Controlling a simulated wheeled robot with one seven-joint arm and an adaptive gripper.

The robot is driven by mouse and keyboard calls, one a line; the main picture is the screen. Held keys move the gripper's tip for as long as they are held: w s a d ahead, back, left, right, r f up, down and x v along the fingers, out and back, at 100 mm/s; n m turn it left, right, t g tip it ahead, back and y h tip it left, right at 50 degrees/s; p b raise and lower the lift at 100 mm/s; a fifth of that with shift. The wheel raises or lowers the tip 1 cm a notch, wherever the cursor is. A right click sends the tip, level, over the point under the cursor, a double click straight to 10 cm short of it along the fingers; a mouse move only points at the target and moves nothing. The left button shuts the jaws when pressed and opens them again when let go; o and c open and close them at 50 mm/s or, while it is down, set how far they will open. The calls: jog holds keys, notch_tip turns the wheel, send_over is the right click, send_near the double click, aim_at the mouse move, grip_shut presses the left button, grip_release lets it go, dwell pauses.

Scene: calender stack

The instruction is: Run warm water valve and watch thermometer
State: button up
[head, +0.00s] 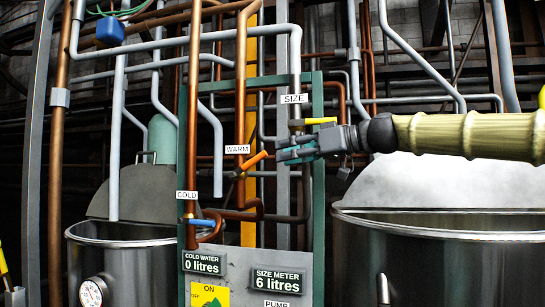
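The warm valve's orange handle (252,162) sits on a copper pipe below the WARM label (237,149), tilted up to the right. The round white thermometer dial (91,292) is on the front of the left steel tank, at the lower left; its reading is too small to tell. My gripper (280,149) reaches in from the right, its fingers pointing left. Its tips are just right of the orange handle's upper end in the picture, with a small gap between. Nothing shows between the fingers, and their opening is unclear.
A yellow handle (320,121) under the SIZE label is just above my gripper. A blue cold valve handle (200,222) is lower left. The panel displays (204,263) read 0 litres cold water and 6 litres (278,281) size meter. A large vat (440,250) stands below my arm.

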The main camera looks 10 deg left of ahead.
jog(key=v, duration=0.3)
jog(key=shift+d, duration=0.2)
